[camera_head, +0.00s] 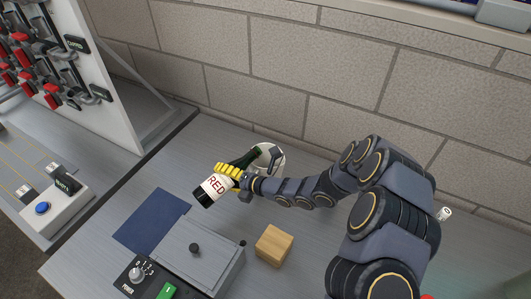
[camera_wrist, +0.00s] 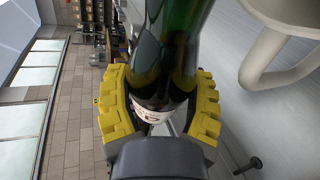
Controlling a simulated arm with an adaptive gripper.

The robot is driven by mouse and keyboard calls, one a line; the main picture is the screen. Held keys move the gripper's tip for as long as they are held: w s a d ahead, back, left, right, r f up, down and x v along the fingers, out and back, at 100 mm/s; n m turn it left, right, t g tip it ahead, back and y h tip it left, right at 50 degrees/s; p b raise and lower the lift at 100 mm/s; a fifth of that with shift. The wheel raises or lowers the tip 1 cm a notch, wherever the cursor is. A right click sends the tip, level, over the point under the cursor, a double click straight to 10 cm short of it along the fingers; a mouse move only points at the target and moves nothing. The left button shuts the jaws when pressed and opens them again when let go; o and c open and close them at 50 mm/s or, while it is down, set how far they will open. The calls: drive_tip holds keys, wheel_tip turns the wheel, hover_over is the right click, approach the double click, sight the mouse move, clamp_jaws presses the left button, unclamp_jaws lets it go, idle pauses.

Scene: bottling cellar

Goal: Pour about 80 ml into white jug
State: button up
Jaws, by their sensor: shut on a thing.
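A dark green bottle (camera_head: 210,190) with a white label reading RED is tilted, its neck pointing up and right in the head view. My gripper (camera_head: 229,174) has yellow fingers closed around the bottle's body. The white jug (camera_head: 279,158) stands just right of the bottle's neck, partly hidden by my arm. The neck end overlaps the jug's left rim in the picture; I cannot tell whether it is over the opening. In the wrist view my gripper (camera_wrist: 160,78) wraps the green bottle (camera_wrist: 180,40); the jug's handle (camera_wrist: 285,76) shows at upper right. No stream of liquid is visible.
A wooden block (camera_head: 274,246) and a grey box with a black knob (camera_head: 199,262) are at the front. A dark blue mat (camera_head: 152,220) lies left of them. A block wall (camera_head: 330,70) stands behind the bench. A white panel with red-handled clamps (camera_head: 90,75) is at left.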

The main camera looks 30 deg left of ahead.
drive_tip(key=shift+w+d+r+m, duration=0.1)
drive_tip(key=shift+w+r+m, duration=0.2)
drive_tip(key=shift+r, duration=0.15)
drive_tip(key=shift+r+m+g+y, duration=0.4)
drive_tip(key=shift+r+m+g, duration=0.1)
drive_tip(key=shift+r, duration=0.25)
drive_tip(key=shift+s+a+r, duration=0.1)
drive_tip(key=shift+s+a, duration=0.1)
drive_tip(key=shift+s, duration=0.15)
idle(0.4)
drive_tip(key=shift+r+m, duration=0.3)
drive_tip(key=shift+r, duration=0.05)
idle(1.5)
drive_tip(key=f+n, duration=0.1)
drive_tip(key=s+f+n+t, duration=0.1)
drive_tip(key=f+n+h, duration=0.1)
drive_tip(key=f, duration=0.1)
drive_tip(key=shift+s+a, duration=0.25)
drive_tip(key=shift+w, duration=0.1)
drive_tip(key=shift+t, duration=0.3)
idle(1.6)
